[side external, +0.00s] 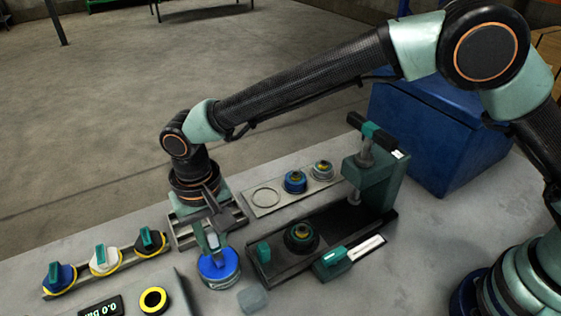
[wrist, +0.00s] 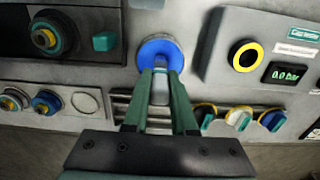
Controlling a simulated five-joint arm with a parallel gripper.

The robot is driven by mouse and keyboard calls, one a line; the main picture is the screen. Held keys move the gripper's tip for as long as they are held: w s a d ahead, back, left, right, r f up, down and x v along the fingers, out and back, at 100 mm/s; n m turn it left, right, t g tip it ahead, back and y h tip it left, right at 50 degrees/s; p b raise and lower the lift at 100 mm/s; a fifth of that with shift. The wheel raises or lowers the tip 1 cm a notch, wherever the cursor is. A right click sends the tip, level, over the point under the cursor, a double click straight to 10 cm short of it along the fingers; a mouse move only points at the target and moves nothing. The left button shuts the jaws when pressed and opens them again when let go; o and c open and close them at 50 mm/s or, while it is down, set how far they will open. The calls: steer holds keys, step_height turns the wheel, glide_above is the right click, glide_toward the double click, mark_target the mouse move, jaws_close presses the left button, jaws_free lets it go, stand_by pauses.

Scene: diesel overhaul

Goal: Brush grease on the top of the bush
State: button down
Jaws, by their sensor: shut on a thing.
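My gripper (side external: 208,232) points down over a round blue-topped pot (side external: 220,272) on the bench. In the wrist view its two green fingers (wrist: 162,78) are shut on a slim pale piece (wrist: 160,90), seemingly the brush handle. The lower end of that piece meets the blue top of the pot (wrist: 158,47); whether it dips in is hidden. A dark round part with a teal and yellow centre, possibly the bush (side external: 301,236), sits in the black fixture (side external: 327,222), right of my gripper. It also shows at upper left in the wrist view (wrist: 46,37).
A pale tray (side external: 257,211) behind the fixture holds two small round parts (side external: 295,182) and an empty ring. The green press column (side external: 375,183) stands at the fixture's right end. Several teal-handled valves (side external: 103,258) are at left. A small translucent block (side external: 252,299) lies near the pot.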

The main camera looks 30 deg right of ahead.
steer(key=shift+r, duration=3.4)
step_height(320, 180, up, 19)
steer(key=w+d+r, duration=0.1)
steer(key=w+d, duration=0.2)
steer(key=d, duration=0.5)
steer(key=w+d+r, duration=0.1)
steer(key=w+d, duration=0.2)
steer(key=d, duration=0.5)
steer(key=s+d+f, duration=0.1)
steer(key=s+d, duration=0.1)
steer(key=d, duration=0.9)
steer(key=s+d+f, duration=0.1)
steer(key=s+d, duration=0.2)
steer(key=d, duration=0.8)
step_height(320, 180, down, 11)
steer(key=shift+w+a, duration=0.2)
steer(key=shift+a, duration=0.05)
steer(key=shift+d, duration=0.1)
